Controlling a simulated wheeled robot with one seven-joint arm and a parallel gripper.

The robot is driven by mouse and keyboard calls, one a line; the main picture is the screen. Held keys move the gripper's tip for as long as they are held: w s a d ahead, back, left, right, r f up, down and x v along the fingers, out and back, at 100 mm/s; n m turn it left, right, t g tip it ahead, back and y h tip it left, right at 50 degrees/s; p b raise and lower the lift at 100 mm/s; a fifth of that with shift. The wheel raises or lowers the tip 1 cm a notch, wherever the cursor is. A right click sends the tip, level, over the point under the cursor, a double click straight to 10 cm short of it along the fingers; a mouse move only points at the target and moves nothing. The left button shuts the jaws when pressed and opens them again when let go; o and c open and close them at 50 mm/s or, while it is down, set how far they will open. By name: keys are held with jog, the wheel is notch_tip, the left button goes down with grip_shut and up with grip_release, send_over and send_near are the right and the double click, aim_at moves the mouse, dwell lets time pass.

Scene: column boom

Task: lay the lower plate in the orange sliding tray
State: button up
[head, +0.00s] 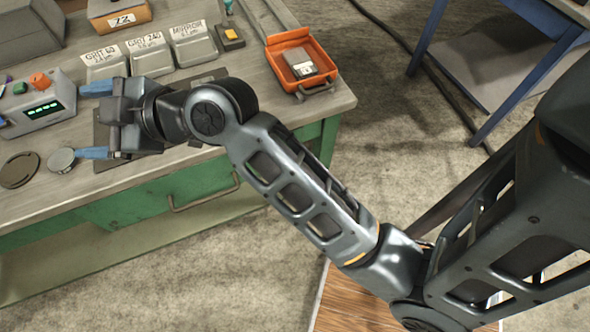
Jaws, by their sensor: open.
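The orange sliding tray (314,44) is at the right end of the workbench, with a small grey and pale block (300,64) inside it. My gripper (80,121) is over the left part of the bench, its two blue fingers wide apart and nothing seen between them. I cannot tell which thing is the lower plate. A dark round disc (19,169) lies at the left front of the bench. A smaller silvery round piece (62,160) is beside the tip of the nearer finger; contact is unclear. My wrist hides part of a dark flat surface on the bench.
A grey box with a green display (36,108) stands left of my gripper. Several labelled grey bins (148,54) line the bench behind it. A small dark and yellow block (230,37) sits between bins and tray. The green bench's front edge lies below my arm.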

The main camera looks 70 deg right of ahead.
jog(key=s+a+f+m+h, duration=0.2)
jog(key=s+f+m, duration=0.2)
jog(key=s, duration=0.6)
jog(key=s+a+f+m+h, duration=0.2)
jog(key=s+f+m, duration=0.2)
jog(key=s, duration=0.7)
jog(key=s+d+r, duration=0.2)
jog(key=s, duration=0.5)
jog(key=s+d+r+y, duration=0.1)
jog(key=s+d, duration=0.2)
jog(key=s, duration=0.5)
jog(key=shift+r+n+g, duration=0.3)
jog(key=shift+r, duration=0.05)
jog(key=shift+c, duration=0.2)
